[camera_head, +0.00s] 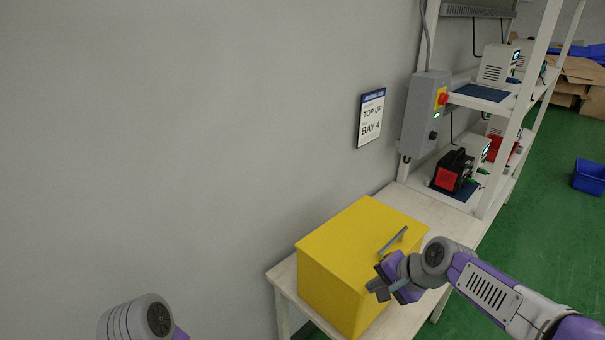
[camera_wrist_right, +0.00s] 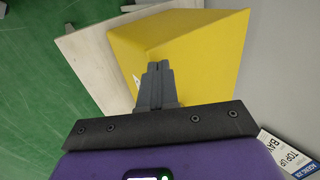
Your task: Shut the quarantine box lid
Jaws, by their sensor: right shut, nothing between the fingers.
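The yellow quarantine box (camera_head: 330,285) stands on a pale table against the wall. Its yellow lid (camera_head: 358,235) lies flat across the top, and I see no gap along the edges in view. My right gripper (camera_head: 378,289) is shut and empty, at the right side of the box by the lid's edge. I cannot tell whether it touches the box. In the right wrist view, the shut fingers (camera_wrist_right: 158,68) point at the yellow box (camera_wrist_right: 205,45). My left gripper is out of view.
The pale table (camera_head: 445,222) has bare room behind the box. A white shelf rack (camera_head: 507,155) with power units stands farther back. A grey switch box (camera_head: 424,115) and a sign (camera_head: 371,117) are on the wall. A blue bin (camera_head: 589,176) sits on the green floor.

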